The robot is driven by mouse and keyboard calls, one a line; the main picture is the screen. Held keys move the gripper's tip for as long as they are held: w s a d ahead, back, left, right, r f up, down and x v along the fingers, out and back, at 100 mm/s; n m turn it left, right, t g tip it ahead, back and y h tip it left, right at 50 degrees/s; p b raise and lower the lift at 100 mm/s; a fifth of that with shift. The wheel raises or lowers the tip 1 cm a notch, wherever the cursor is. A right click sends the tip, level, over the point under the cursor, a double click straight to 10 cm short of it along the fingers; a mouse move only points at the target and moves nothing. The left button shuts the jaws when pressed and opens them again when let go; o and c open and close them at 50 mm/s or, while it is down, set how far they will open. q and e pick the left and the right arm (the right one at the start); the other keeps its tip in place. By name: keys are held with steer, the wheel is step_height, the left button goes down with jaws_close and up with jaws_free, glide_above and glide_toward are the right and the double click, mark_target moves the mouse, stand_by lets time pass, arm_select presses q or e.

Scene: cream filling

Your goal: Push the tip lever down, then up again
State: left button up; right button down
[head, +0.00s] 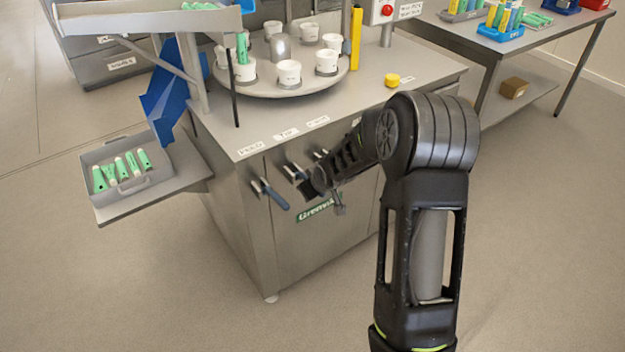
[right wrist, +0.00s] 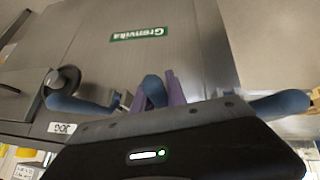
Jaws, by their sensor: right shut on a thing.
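The tip lever is the middle one of three levers on the front of the steel machine, below the label TIP (head: 287,133). Its blue handle (right wrist: 153,90) shows between the purple fingers of my right gripper (right wrist: 158,96) in the right wrist view. My right gripper is shut on it. In the head view the right gripper (head: 312,184) is at the lever's place, and my own wrist partly hides the lever. My left gripper is not in view.
A lever with a blue handle (head: 275,196) hangs on the left, close to the gripper; another blue handle (right wrist: 280,105) is on the other side in the right wrist view. A turntable (head: 268,88) with white cups is on top. A tray (head: 130,172) of green tubes stands left.

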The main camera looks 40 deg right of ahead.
steer(key=shift+w+r+g+p, duration=0.1)
steer(key=shift+r+g+p, duration=0.35)
steer(key=shift+g+p, duration=0.3)
steer(key=c, duration=1.3)
jaws_free()
steer(key=shift+c, duration=0.2)
steer(key=v, duration=0.7)
steer(key=shift+r, duration=0.35)
steer(key=shift+s, duration=0.25)
